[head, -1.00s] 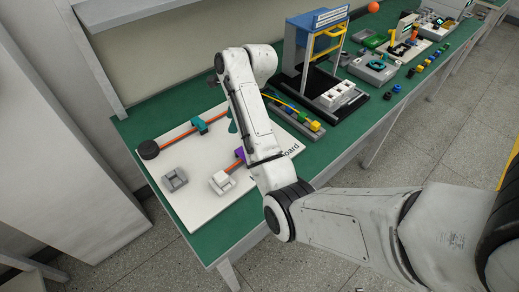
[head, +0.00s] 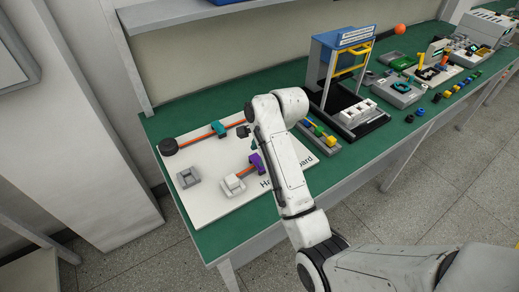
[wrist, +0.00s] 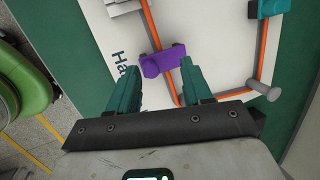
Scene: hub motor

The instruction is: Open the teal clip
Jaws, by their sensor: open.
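The teal clip (head: 218,128) stands on the white board (head: 205,206), on the orange cable (head: 200,136). It also shows, cut off, at the top right of the wrist view (wrist: 268,8). I cannot tell whether its latch is open or closed. My gripper (wrist: 160,66) is open and empty, with teal fingers pointing at the board. The purple clip (wrist: 162,60) appears between and beyond the fingertips; I cannot tell the gap. The teal clip is off to the right of the fingers in that view. In the head view my arm mostly hides the gripper.
A black round motor (head: 168,146) sits at the board's left corner. A grey block (head: 188,177) and a white connector (head: 233,184) are near its front. A grey post (wrist: 262,90) stands right of the fingers. The blue-framed stand (head: 340,70) is right of my arm.

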